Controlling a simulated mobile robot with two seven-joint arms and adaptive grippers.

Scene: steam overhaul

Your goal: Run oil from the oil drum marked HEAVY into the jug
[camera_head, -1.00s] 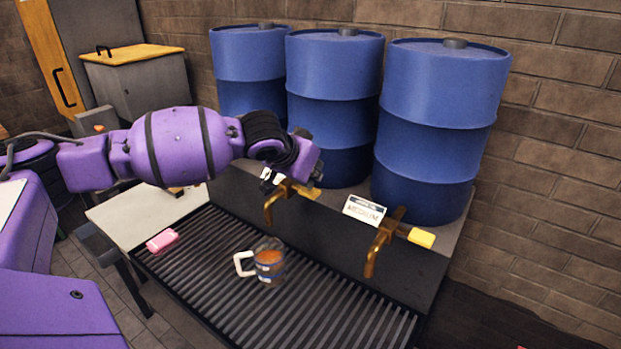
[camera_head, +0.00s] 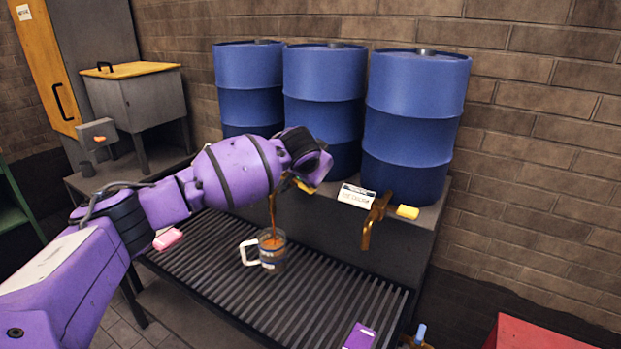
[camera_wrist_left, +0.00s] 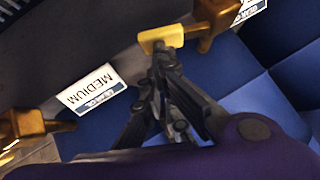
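Three blue drums stand in a row: left (camera_head: 248,85), middle (camera_head: 323,95) and right (camera_head: 416,110). A glass jug (camera_head: 272,262) with a white handle stands upright on the slatted grate under the brass tap left of the card. Amber oil (camera_head: 272,215) runs down into it, and brown oil shows inside. My left gripper (camera_wrist_left: 162,58) looks shut, its fingertips against the yellow tap lever (camera_wrist_left: 160,39); any grip is unclear. A card reading MEDIUM (camera_wrist_left: 91,87) lies beside it. Another card (camera_wrist_left: 250,8) is cut off and unreadable. My right gripper is out of view.
A second brass tap (camera_head: 374,220) with a yellow lever (camera_head: 407,212) is at the right. A pink block (camera_head: 168,239) lies at the grate's left edge. A red surface (camera_head: 540,334) is at lower right.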

